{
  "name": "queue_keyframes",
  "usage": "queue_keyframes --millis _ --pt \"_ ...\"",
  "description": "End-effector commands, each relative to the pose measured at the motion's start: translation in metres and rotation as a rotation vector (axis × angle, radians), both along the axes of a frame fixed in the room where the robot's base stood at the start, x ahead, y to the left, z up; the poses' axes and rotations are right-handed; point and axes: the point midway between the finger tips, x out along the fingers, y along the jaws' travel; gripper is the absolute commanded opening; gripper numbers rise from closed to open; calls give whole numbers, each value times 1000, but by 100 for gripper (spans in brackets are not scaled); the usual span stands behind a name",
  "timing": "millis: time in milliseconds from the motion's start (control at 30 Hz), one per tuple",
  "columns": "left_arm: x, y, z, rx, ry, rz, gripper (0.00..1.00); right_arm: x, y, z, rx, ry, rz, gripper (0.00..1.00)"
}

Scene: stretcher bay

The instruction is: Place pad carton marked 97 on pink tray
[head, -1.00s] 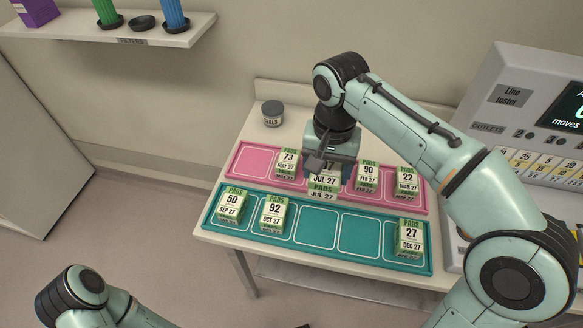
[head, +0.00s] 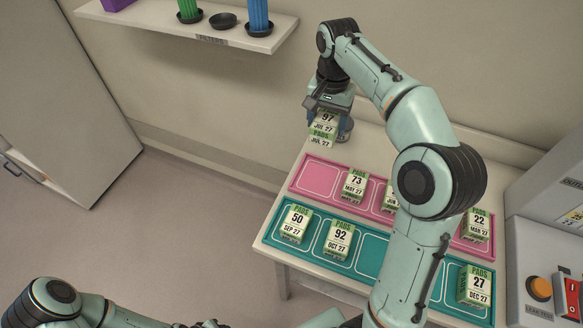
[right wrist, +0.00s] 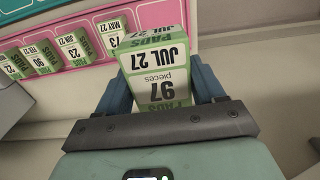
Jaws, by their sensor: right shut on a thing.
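The pad carton marked 97 (head: 323,128) is white and green and reads JUL 27. My right gripper (head: 328,122) is shut on it and holds it up beyond the back left of the pink tray. The carton also shows upside down between the fingers in the right wrist view (right wrist: 155,80). The pink tray (head: 318,178) lies on the table, with an empty place at its left end. Cartons marked 73 (head: 355,184) and 22 (head: 476,225) stand on it, with others partly hidden by my right arm. My left gripper is not clearly visible.
In front of the pink tray lies a teal tray (head: 372,250) with cartons marked 50 (head: 295,223), 92 (head: 340,239) and 27 (head: 477,285). A wall shelf (head: 285,38) hangs at upper left. A panel with an orange button (head: 540,288) is at right.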

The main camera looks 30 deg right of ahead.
Motion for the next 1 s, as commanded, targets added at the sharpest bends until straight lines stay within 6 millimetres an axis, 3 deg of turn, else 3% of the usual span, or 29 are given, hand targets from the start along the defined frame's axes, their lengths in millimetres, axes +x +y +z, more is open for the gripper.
queue_keyframes --millis 167,600,867,1000 --pt "-4 0 -3 -1 5 -1 43 1 -8 -13 -1 2 -16 31" --pt "-34 0 -34 0 39 0 43 -1 -7 -123 0 5 -16 31" --pt "-36 0 -37 0 41 0 43 1 -7 -147 -1 0 -15 31" --pt "-39 0 -41 0 45 0 43 0 -7 -170 -1 2 -15 31"
